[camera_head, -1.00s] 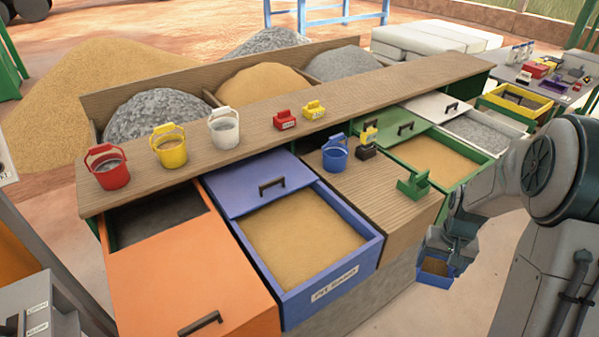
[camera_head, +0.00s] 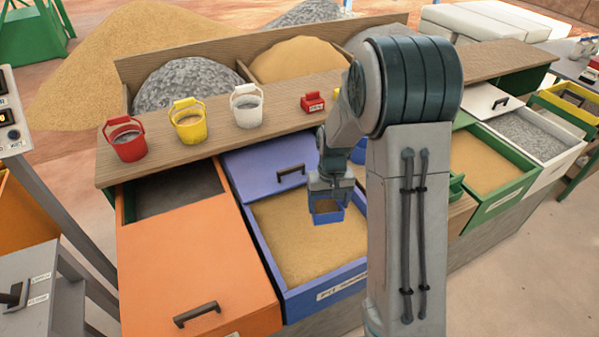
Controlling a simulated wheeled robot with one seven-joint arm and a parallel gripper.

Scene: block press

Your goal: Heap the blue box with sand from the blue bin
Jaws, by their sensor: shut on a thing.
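The blue bin (camera_head: 308,299) is a large blue drawer full of tan sand (camera_head: 300,255), with its blue lid (camera_head: 262,176) slid back and a dark handle on it. My gripper (camera_head: 328,194) hangs over the back right part of the sand. It is shut on a small blue box (camera_head: 329,215), which looks upright, with something tan inside. The box is at or just above the sand; I cannot tell whether it touches. My arm hides the right side of the bin and the counter beyond it.
Red (camera_head: 126,142), yellow (camera_head: 188,124) and white (camera_head: 246,108) buckets and a small red box (camera_head: 312,102) stand on the wooden shelf. A green sand bin (camera_head: 490,165) and a white gravel bin (camera_head: 535,135) lie right.

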